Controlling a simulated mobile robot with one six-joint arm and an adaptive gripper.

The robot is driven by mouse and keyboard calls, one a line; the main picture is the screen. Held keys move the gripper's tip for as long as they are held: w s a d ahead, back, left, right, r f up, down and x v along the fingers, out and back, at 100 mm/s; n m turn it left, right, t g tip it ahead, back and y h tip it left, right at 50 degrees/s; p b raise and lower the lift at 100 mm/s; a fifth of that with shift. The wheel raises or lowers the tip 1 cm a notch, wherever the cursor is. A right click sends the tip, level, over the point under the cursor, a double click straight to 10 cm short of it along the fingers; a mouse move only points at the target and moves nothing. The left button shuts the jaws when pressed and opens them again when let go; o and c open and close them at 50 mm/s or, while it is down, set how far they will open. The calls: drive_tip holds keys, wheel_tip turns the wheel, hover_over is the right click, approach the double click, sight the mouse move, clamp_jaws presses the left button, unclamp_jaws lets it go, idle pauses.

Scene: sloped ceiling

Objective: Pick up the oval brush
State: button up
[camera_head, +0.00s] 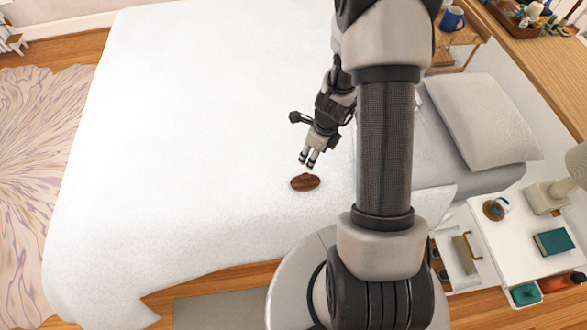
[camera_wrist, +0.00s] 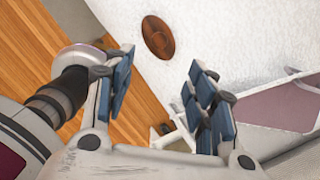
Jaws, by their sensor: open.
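The oval brush (camera_head: 305,182) is a brown wooden oval lying flat on the white bed (camera_head: 200,120), near the bed's front edge. It also shows in the wrist view (camera_wrist: 158,37), beyond the fingertips and between the line of the two fingers. My gripper (camera_head: 309,163) is above the bed, just behind the brush in the head view, pointing down toward it. In the wrist view my gripper (camera_wrist: 160,75) has its blue-padded fingers wide apart with nothing between them. The fingers are apart from the brush.
A pillow (camera_head: 485,120) lies at the bed's right end. A white nightstand (camera_head: 520,225) with a teal book (camera_head: 554,243) and a lamp stands at the right. A wooden shelf with a blue mug (camera_head: 452,19) is at the back right. The bed around the brush is clear.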

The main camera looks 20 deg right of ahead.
sight(306, 176)
drive_tip(key=shift+m, duration=0.3)
drive_tip(key=f+b, duration=0.4)
drive_tip(key=f, duration=0.2)
drive_tip(key=w+f+b, duration=0.1)
drive_tip(key=f+b, duration=0.3)
drive_tip(key=f, duration=0.2)
drive_tip(key=w+a+f+b, duration=0.1)
drive_tip(key=f+b, duration=0.3)
drive_tip(key=f, duration=0.2)
drive_tip(key=shift+c, duration=0.2)
clamp_jaws()
